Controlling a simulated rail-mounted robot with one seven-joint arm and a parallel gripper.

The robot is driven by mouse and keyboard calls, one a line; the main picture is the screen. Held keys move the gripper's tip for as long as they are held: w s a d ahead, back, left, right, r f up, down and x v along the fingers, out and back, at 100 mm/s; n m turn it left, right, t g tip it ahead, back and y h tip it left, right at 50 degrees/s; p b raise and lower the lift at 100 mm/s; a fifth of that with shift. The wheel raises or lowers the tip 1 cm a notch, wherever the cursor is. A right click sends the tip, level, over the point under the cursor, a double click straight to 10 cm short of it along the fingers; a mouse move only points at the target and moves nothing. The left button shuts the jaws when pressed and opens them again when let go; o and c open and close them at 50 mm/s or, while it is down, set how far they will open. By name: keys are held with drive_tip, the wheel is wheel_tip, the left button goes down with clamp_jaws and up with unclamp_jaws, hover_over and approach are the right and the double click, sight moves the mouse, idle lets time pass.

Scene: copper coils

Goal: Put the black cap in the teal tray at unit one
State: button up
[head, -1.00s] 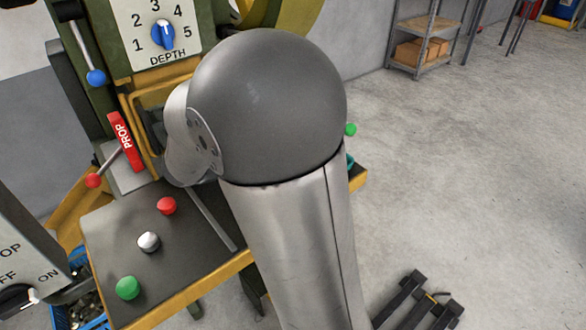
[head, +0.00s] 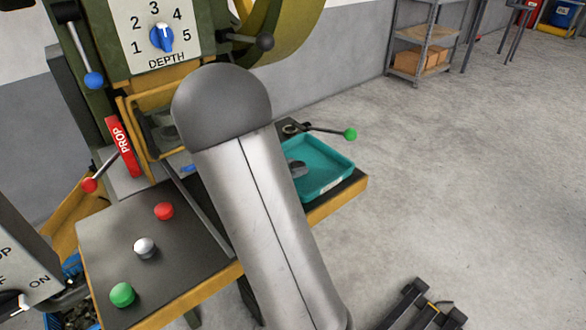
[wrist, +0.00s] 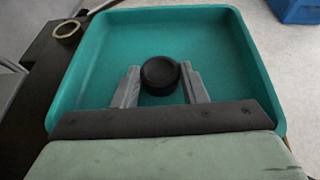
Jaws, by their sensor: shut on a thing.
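The black cap (wrist: 160,73) is a short round disc between the two grey fingers of my gripper (wrist: 159,82) in the wrist view. My gripper is shut on it. The teal tray (wrist: 250,60) spreads beneath and beyond the fingers, and the cap is over its floor; the height between them is hard to tell. In the head view the teal tray (head: 333,155) sits on the right end of the machine's table, partly behind my arm. A dark grey part of my gripper (head: 297,170) shows over the tray's left side there. The cap cannot be made out in the head view.
A lever with a green knob (head: 350,134) reaches over the tray's back edge. A metal ring (wrist: 66,29) lies left of the tray. Red (head: 164,211), white (head: 145,248) and green (head: 122,294) buttons are on the table's left part. Open floor lies right.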

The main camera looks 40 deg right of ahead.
drive_tip(key=shift+f, duration=0.2)
drive_tip(key=o, duration=0.9)
drive_tip(key=shift+o, duration=0.2)
drive_tip(key=shift+r, duration=0.1)
